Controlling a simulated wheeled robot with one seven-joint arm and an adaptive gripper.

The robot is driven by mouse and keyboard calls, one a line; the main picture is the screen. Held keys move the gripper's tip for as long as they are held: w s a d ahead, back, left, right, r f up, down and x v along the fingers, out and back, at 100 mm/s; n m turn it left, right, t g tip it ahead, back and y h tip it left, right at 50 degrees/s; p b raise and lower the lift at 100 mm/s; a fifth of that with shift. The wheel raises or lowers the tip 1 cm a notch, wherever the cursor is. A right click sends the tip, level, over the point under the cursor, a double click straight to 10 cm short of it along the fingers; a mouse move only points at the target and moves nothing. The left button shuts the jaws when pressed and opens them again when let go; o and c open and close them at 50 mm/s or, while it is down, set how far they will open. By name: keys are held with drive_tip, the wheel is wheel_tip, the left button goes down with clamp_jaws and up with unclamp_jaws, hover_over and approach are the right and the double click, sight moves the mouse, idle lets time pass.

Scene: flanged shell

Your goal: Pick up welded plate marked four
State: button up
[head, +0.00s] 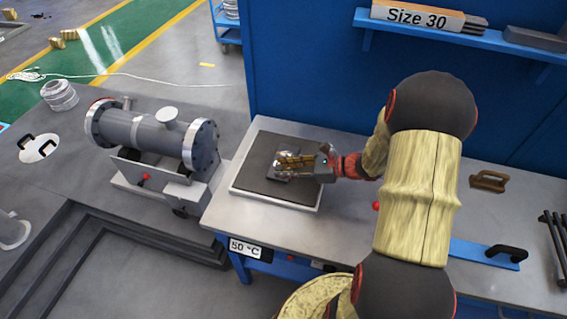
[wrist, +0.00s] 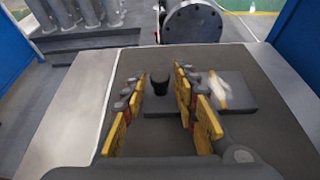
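A flat grey plate (wrist: 238,92) lies on the dark mat in the wrist view, with a blurred whitish mark on its right part; I cannot read the mark. A short black upright post (wrist: 160,82) stands at the plate's left part. My gripper (wrist: 156,88) is open, with one yellow-padded finger on each side of the post and a gap to each. In the head view my gripper (head: 290,160) is low over the plate (head: 280,175) and partly hides it. I cannot tell whether the fingers touch the plate.
The dark mat (head: 250,180) lies in a light-rimmed tray on the metal workbench (head: 340,225). A flanged grey shell (head: 150,132) stands on the left. A blue wall with a shelf (head: 430,30) rises behind. A brown handle (head: 488,181) and a blue plate with a black handle (head: 485,253) lie right.

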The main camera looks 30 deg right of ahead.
drive_tip(key=c, duration=0.6)
clamp_jaws()
drive_tip(key=shift+r, duration=0.15)
